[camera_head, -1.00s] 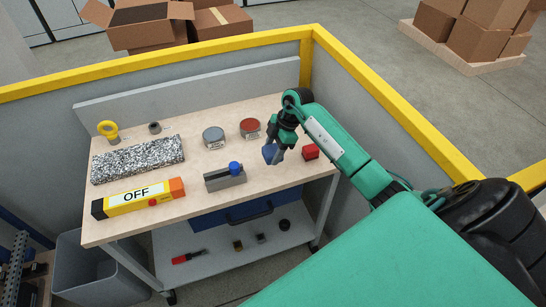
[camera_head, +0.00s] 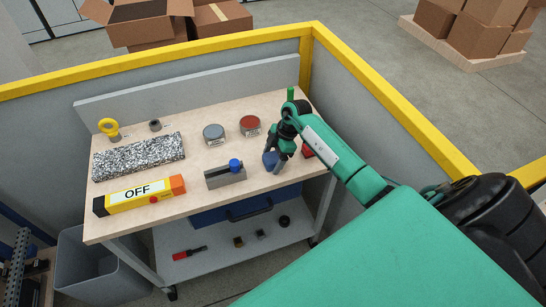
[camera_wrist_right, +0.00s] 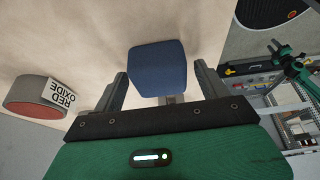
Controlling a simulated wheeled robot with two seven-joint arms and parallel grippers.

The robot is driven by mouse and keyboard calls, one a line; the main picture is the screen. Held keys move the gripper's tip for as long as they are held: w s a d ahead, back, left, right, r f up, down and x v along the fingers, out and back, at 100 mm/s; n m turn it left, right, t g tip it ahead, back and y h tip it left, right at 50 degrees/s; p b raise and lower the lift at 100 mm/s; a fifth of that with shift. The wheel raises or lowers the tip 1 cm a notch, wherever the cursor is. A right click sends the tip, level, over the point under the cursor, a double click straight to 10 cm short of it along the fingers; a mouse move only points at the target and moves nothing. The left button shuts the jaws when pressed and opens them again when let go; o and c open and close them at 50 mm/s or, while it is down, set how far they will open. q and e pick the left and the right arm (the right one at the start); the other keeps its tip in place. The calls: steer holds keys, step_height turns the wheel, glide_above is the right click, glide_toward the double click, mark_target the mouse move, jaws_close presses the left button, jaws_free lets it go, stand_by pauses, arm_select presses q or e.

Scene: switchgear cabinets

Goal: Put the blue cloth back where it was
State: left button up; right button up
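The blue cloth (camera_head: 270,161), a small folded block, is at the right part of the tabletop, near its front edge. My right gripper (camera_head: 280,158) reaches down over it. In the right wrist view the cloth (camera_wrist_right: 158,68) sits between the two fingers (camera_wrist_right: 160,85), with a narrow gap visible on each side, so the gripper looks open around it. Whether the cloth's underside touches the table is hard to tell. My left gripper does not show in the head view; a small green arm at the right of the wrist view seems mine, its fingers too small to read.
A red-topped can (camera_head: 250,125), grey can (camera_head: 214,134), grey holder with blue knob (camera_head: 226,176), speckled slab (camera_head: 138,156) and OFF-labelled bar (camera_head: 138,194) stand on the table. Yellow-topped walls (camera_head: 400,130) enclose it.

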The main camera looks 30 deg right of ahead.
steer(key=b+v, duration=0.2)
steer(key=v, duration=1)
steer(key=shift+r, duration=0.15)
